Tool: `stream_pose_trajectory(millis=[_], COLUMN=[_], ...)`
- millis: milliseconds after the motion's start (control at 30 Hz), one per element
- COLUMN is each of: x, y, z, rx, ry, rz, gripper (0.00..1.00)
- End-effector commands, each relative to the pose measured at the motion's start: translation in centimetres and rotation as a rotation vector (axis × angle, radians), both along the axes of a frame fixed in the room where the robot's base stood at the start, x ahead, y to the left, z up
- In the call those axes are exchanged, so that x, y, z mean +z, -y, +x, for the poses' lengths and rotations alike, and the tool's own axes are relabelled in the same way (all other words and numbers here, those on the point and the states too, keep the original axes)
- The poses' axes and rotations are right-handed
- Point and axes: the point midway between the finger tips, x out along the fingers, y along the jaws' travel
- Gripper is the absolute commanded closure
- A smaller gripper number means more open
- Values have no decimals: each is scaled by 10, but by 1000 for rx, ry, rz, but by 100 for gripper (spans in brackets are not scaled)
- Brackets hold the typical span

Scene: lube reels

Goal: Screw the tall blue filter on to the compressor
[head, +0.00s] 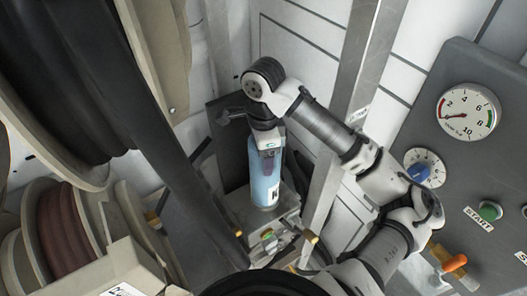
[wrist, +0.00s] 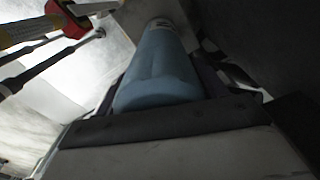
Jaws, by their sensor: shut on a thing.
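The tall blue filter (head: 265,186) stands about upright in the middle of the head view, with a dark mark on its side low down. My gripper (head: 269,160) reaches down from above and is shut on the filter near its upper part. In the wrist view the blue filter (wrist: 162,72) fills the space in front of the jaws. The filter's lower end is close to a metal fitting (head: 283,228), but I cannot tell whether it is threaded on. Which part is the compressor is not clear to me.
A grey panel (head: 470,190) with a gauge (head: 467,112), a blue knob (head: 424,167) and a green start button (head: 490,211) stands at the right. Large hose reels (head: 62,240) crowd the left. A metal post (head: 352,100) rises behind my arm. Little free room surrounds the filter.

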Motion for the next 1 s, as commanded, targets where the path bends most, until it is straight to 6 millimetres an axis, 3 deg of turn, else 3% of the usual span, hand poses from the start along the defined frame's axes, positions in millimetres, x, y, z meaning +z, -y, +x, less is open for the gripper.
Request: stream_pose_trajectory(millis=[133, 467, 800, 1000], x=[0, 0, 0, -1], y=[1, 1, 1, 1], z=[1, 1, 2, 2], rx=[-103, -124, -488, -567], ry=[1, 1, 0, 0], rz=[-2, -2, -2, -2], gripper=[84, 84, 84, 84])
